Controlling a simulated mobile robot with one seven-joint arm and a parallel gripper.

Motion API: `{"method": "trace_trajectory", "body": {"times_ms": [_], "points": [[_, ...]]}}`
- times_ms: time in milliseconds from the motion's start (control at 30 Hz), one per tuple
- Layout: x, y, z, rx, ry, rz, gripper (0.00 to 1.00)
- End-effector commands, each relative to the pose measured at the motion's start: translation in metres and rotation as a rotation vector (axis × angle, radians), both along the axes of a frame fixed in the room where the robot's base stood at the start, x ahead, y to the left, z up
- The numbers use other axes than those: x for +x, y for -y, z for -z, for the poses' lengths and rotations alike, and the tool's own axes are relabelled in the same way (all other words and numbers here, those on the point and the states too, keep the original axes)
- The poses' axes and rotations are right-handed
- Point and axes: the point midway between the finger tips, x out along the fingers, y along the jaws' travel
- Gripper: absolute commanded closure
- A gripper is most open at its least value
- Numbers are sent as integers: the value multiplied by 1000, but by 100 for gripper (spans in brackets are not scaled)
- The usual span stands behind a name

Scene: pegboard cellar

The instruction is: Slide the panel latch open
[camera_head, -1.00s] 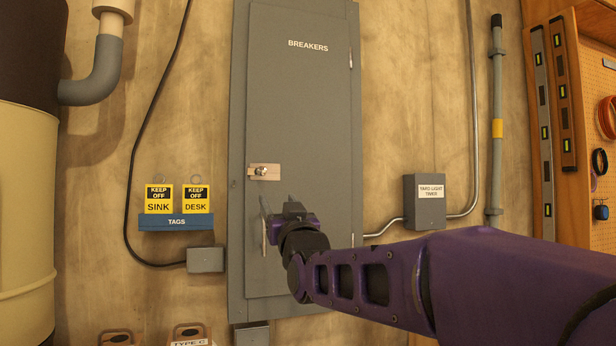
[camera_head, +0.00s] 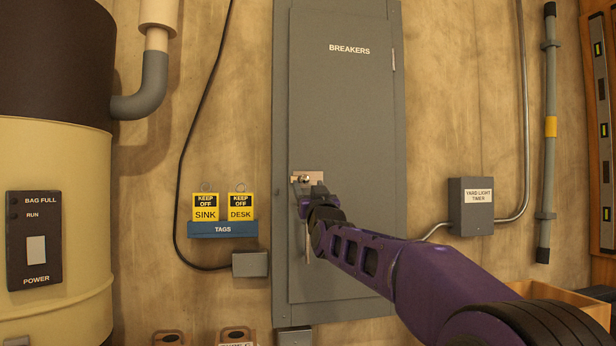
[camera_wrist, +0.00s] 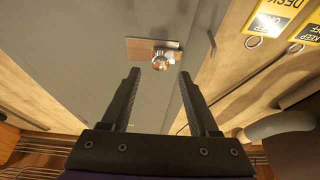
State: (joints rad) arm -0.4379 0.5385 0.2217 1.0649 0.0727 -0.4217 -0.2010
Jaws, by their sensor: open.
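The grey breaker panel (camera_head: 345,120) is mounted on the wall, its door closed, with the word BREAKERS near the top. The panel latch (camera_head: 303,179), a small metal knob on a pale plate, sits at the door's left edge. In the wrist view the latch knob (camera_wrist: 161,59) is just beyond the fingertips, near the middle of the gap between them. My gripper (camera_head: 310,188) is just below the latch in the head view; in the wrist view my gripper (camera_wrist: 161,80) is open with nothing between its fingers. Contact with the knob is not visible.
A blue tag holder (camera_head: 222,229) with yellow tags hangs left of the panel, above a small grey box (camera_head: 250,264). A yard light timer box (camera_head: 471,206) and conduit are at right. A large cream tank (camera_head: 50,180) stands far left.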

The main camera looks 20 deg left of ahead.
Motion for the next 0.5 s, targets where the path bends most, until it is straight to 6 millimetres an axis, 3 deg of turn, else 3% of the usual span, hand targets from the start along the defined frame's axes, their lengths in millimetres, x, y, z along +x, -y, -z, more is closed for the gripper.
{"method": "trace_trajectory", "body": {"times_ms": [233,500], "points": [[21,-13,-11,1,-1,-2,39],[27,-17,-13,0,0,0,39]]}}
